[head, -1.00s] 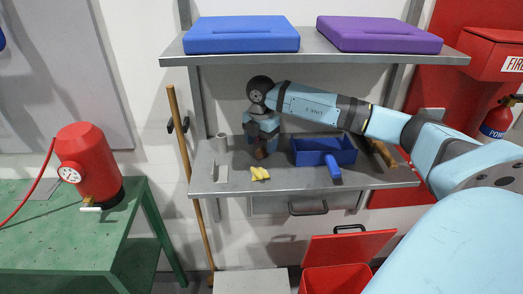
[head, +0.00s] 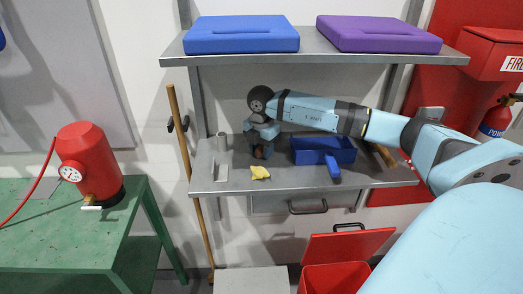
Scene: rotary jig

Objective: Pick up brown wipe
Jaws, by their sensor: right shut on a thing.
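The brown wipe (head: 259,153) is a small brown patch at my right gripper (head: 262,153), over the middle of the grey lower shelf (head: 290,182). My right arm reaches in from the right, with the gripper pointing down. The gripper is shut on the brown wipe; its fingers hide much of it. I cannot tell whether the wipe still touches the shelf. My left gripper is not in view.
A yellow cloth (head: 260,173) lies just in front of the gripper. A blue bin (head: 322,153) and a blue-handled tool (head: 333,170) are to its right. A grey cylinder (head: 222,142) and a wooden pole (head: 179,135) are left. The upper shelf (head: 310,52) is above.

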